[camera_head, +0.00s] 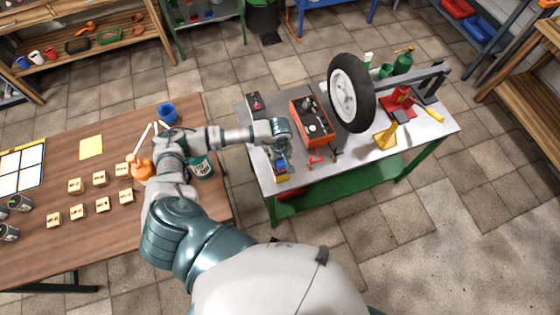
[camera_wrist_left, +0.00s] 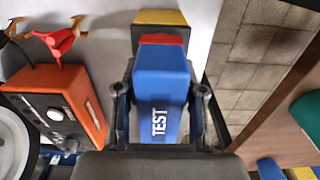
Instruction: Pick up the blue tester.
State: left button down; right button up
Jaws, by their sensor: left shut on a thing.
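The blue tester (camera_wrist_left: 160,85), marked "TEST" and with a red end, sits between the two fingers of my left gripper (camera_wrist_left: 160,100) in the left wrist view. The fingers are shut on its sides. In the head view my left gripper (camera_head: 280,158) is over the near left part of the metal worktable, and the tester (camera_head: 281,169) shows just below it. A yellow block (camera_head: 281,179) lies at the tester's end; whether they touch, I cannot tell. My right gripper is not in view.
An orange-fronted box (camera_head: 297,128) with a knob stands right of the gripper, with red clamps (camera_head: 316,158) before it. A wheel (camera_head: 350,92), yellow funnel (camera_head: 387,136) and red stand (camera_head: 398,101) are farther right. A wooden table (camera_head: 65,240) with several small blocks stands left.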

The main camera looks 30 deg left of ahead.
pick_arm(q)
jog(key=shift+a+r+b, duration=0.15)
jog(key=shift+r, duration=0.4)
jog(key=shift+a+r+b, duration=0.15)
jog(key=shift+r, duration=0.35)
jog(key=s+a+r+b, duration=0.1)
jog(key=a+b, duration=0.2)
jog(key=a, duration=1.2)
notch_tip(320, 180, up, 6)
jog(key=p, duration=0.3)
jog(key=shift+s+a+r, duration=0.15)
jog(key=shift+a+r, duration=0.05)
jog(key=shift+r, duration=0.05)
jog(key=shift+d, duration=0.1)
